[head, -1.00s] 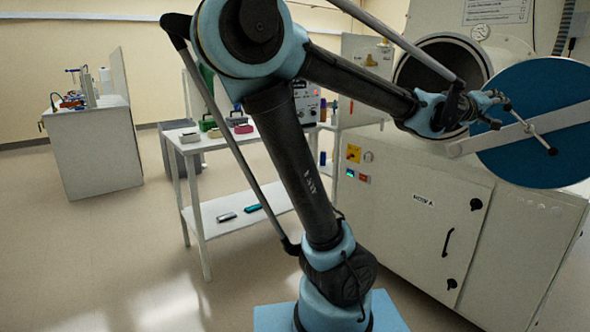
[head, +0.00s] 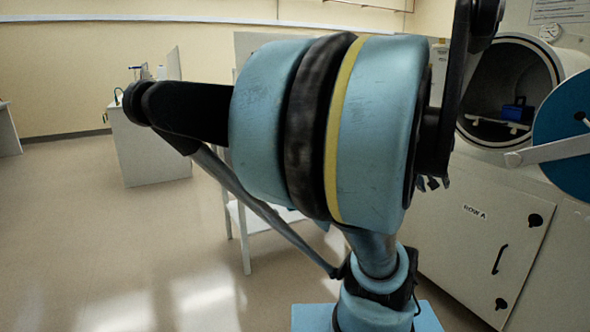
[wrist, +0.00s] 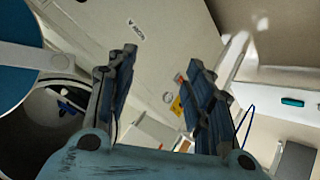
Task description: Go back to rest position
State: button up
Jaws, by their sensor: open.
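My gripper (wrist: 160,75) is open, with nothing between its two dark fingers in the wrist view. In the head view my folded arm fills the middle and hides most of the gripper; only small dark tips show below the arm's right side. The glovebox port (head: 480,85) stands open at the right. Its round blue door (head: 565,110) is swung out to the right of it. A blue object (head: 517,110) sits on a pale tray inside the port. The gripper is apart from the door and port.
The white glovebox cabinet (head: 465,245) marked ROW A stands right of my arm. A white shelf table (head: 243,235) is mostly hidden behind my arm. A white bench (head: 150,150) stands at the back left. The floor at the left is clear.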

jog(key=s+a+f+n+g+y, duration=0.1)
jog(key=s+a+f+y, duration=0.1)
jog(key=a, duration=0.6)
jog(key=s+a+f+n+g+y, duration=0.1)
jog(key=s+a+f+y, duration=0.2)
jog(key=s+a+f, duration=0.2)
jog(key=s+a+f+n+g+y, duration=0.1)
jog(key=s+a+f+n+y, duration=0.1)
jog(key=s+a+f, duration=0.2)
jog(key=a+f, duration=0.3)
jog(key=a, duration=0.3)
jog(key=shift+s+a+g, duration=0.15)
jog(key=shift+a+g, duration=0.15)
jog(key=shift+g, duration=0.1)
jog(key=shift+f, duration=0.1)
